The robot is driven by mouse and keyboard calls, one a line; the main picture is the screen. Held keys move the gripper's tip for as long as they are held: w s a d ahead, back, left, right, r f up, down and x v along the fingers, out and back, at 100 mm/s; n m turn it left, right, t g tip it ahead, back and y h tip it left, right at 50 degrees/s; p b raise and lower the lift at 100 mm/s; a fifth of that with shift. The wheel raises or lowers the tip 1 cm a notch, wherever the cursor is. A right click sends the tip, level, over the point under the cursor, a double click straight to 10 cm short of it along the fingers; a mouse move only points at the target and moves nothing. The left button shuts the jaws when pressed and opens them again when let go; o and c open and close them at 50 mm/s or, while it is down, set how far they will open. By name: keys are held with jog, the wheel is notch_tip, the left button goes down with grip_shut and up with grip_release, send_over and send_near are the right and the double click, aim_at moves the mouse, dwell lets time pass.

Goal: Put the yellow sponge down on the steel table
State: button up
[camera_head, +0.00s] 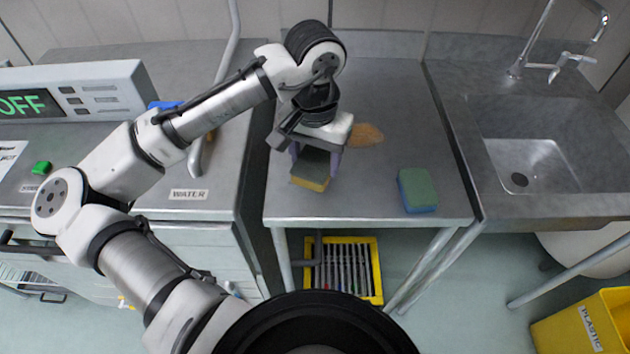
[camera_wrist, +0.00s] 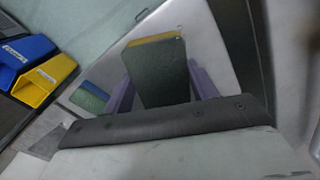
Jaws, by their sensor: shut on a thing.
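The yellow sponge (camera_head: 310,183) has a dark green-grey scouring face and a yellow side. My gripper (camera_head: 317,160) is shut on it, with purple fingers on its two sides. In the wrist view the sponge (camera_wrist: 160,72) sits between the purple fingers (camera_wrist: 160,90), its dark face toward the camera and a yellow strip at its far edge. The steel table (camera_head: 410,140) lies beneath the gripper. The sponge is over the table's left front part. I cannot tell whether it touches the top.
A green and blue sponge (camera_head: 418,190) lies at the table's front right. A sink (camera_head: 535,150) is at the right, a cabinet top labelled WATER (camera_head: 188,195) at the left. A yellow crate (camera_head: 372,270) stands below.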

aim_at(315, 161)
notch_tip(315, 161, down, 8)
jog(key=shift+f, duration=0.2)
dwell(0.3)
jog(key=o, duration=0.9)
jog(key=shift+f, duration=0.15)
notch_tip(315, 161, up, 12)
jog(key=shift+r+b, duration=0.2)
jog(key=shift+b, duration=0.35)
